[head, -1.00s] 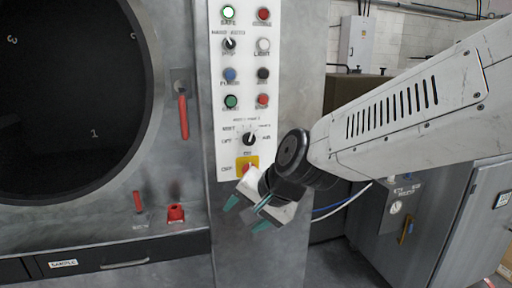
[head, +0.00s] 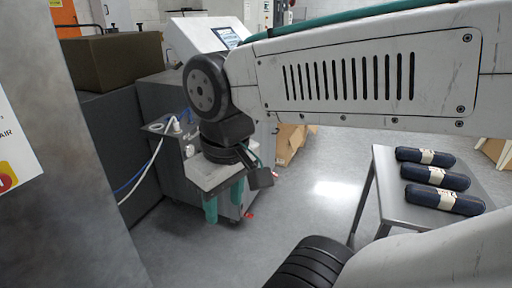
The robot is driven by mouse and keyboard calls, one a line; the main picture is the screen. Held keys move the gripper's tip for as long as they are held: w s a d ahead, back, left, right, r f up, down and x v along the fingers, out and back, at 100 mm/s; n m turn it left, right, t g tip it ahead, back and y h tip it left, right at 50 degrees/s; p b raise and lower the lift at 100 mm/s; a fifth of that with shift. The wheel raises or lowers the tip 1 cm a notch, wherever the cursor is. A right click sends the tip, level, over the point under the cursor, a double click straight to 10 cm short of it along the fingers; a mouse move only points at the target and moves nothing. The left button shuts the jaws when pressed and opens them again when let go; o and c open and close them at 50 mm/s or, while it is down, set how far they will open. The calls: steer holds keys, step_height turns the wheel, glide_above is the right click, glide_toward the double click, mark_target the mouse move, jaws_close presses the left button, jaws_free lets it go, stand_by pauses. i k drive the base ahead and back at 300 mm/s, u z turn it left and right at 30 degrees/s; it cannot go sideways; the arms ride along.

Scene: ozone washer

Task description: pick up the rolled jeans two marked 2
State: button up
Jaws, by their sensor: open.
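Three dark blue rolled jeans lie in a row on a grey table (head: 392,196) at the right of the head view. They are a far roll (head: 408,154), a middle roll (head: 456,181) and a near roll (head: 419,193). Each has a pale band with small marks; I cannot read which one bears the 2. My gripper (head: 224,205) hangs left of the table, pointing down, with its teal fingers apart and nothing between them. It is well away from the rolls.
Grey cabinets and a machine with a screen (head: 227,37) stand behind my gripper. A cardboard box (head: 290,140) is on the floor behind. The washer's panel edge (head: 60,130) is at the left. Open floor (head: 320,195) lies between my gripper and the table.

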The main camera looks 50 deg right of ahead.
mark_target(443, 199)
steer(key=z, duration=2.8)
steer(key=k, duration=0.5)
steer(key=z, duration=1.05)
steer(key=i, duration=0.75)
steer(key=u, duration=0.85)
